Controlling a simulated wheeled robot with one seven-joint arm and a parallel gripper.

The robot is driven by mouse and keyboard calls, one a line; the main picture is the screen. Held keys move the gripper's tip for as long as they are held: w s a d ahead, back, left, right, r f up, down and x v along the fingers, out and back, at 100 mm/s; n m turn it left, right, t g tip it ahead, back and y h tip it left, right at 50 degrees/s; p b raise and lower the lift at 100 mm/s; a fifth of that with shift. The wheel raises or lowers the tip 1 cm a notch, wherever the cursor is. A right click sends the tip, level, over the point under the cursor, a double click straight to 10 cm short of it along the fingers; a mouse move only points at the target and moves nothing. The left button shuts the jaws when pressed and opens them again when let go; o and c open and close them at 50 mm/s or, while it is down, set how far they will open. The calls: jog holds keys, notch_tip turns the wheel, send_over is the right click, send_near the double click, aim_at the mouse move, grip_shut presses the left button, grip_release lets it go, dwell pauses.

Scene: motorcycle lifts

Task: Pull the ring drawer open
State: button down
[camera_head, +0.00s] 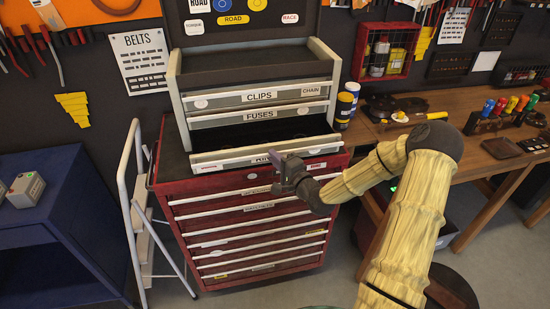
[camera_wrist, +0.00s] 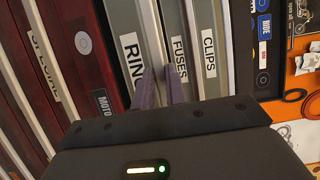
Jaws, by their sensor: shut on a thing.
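The ring drawer (camera_head: 225,162) is the lowest drawer of the grey top chest. In the head view it stands pulled out, with its dark interior showing behind the pale front. Its label is partly covered by my gripper (camera_head: 279,164) in that view. In the wrist view the ring drawer's front (camera_wrist: 149,42) runs up and down the picture, and its label reads RIN before my fingers cover the rest. My gripper's two purple fingers (camera_wrist: 161,87) are closed on the front edge of the ring drawer, beside its label.
The fuses drawer (camera_head: 225,119) and clips drawer (camera_head: 225,100) above look shut. A red cabinet (camera_head: 185,186) stands below. A white stepladder (camera_head: 137,190) and a blue cabinet (camera_head: 65,240) are at left. A wooden workbench (camera_head: 455,103) with tools is at right.

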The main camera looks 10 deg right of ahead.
jog(key=shift+s+a, duration=0.1)
jog(key=shift+s, duration=0.6)
jog(key=c, duration=1.4)
grip_release()
jog(key=shift+w+f, duration=0.1)
jog(key=shift+w, duration=0.05)
jog(key=shift+c, duration=0.2)
jog(key=p+v, duration=0.5)
jog(key=v, duration=1.2)
jog(key=shift+s+d, duration=0.25)
jog(key=shift+d, duration=0.05)
jog(key=shift+s, duration=0.1)
